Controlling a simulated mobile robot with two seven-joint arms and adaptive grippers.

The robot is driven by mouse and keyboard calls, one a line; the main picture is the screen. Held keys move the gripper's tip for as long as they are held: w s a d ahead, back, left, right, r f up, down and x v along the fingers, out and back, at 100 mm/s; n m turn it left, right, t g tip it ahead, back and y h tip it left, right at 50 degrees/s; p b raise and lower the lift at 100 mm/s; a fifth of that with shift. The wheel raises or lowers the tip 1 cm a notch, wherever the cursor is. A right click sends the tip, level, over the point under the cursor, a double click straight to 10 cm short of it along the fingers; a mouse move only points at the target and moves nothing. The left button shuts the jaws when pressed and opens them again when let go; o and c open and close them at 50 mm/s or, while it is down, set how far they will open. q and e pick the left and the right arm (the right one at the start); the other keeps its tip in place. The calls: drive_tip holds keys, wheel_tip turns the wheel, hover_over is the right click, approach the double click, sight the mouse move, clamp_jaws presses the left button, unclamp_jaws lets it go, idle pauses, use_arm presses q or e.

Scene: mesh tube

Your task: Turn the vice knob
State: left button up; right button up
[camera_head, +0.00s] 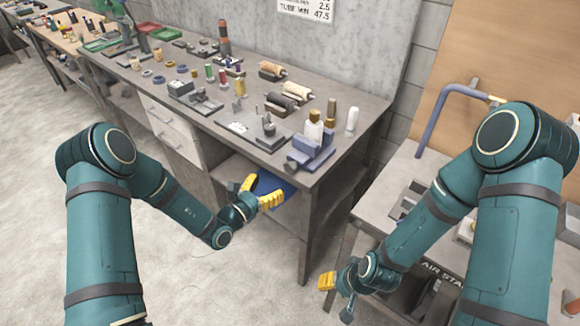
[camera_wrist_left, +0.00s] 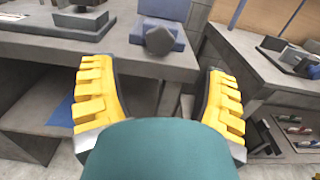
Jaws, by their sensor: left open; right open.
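The blue vice (camera_head: 318,146) stands at the near right corner of the workbench. Its dark grey knob (camera_head: 293,166) faces the front edge. In the left wrist view, the faceted knob (camera_wrist_left: 159,40) sticks out from the blue vice body (camera_wrist_left: 166,9), beyond and between my fingers. My left gripper (camera_head: 260,191) is open and empty, with yellow fingers spread, in front of the bench and to the lower left of the knob, apart from it. In the left wrist view, my left gripper (camera_wrist_left: 158,75) shows both fingers. My right gripper (camera_head: 337,293) is open and low near the right-hand table; one finger is partly hidden.
The workbench (camera_head: 370,112) carries several small bottles, spools and fixtures behind and left of the vice. A blue bin (camera_head: 272,185) sits on the shelf below. A second table (camera_head: 395,190) with a blue bent tube (camera_head: 440,98) stands right. Open floor (camera_head: 190,262) lies in front.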

sight(288, 168)
use_arm(q)
drive_tip(key=x, duration=1)
drive_tip(key=shift+w+d, duration=0.15)
drive_tip(key=c, duration=1.2)
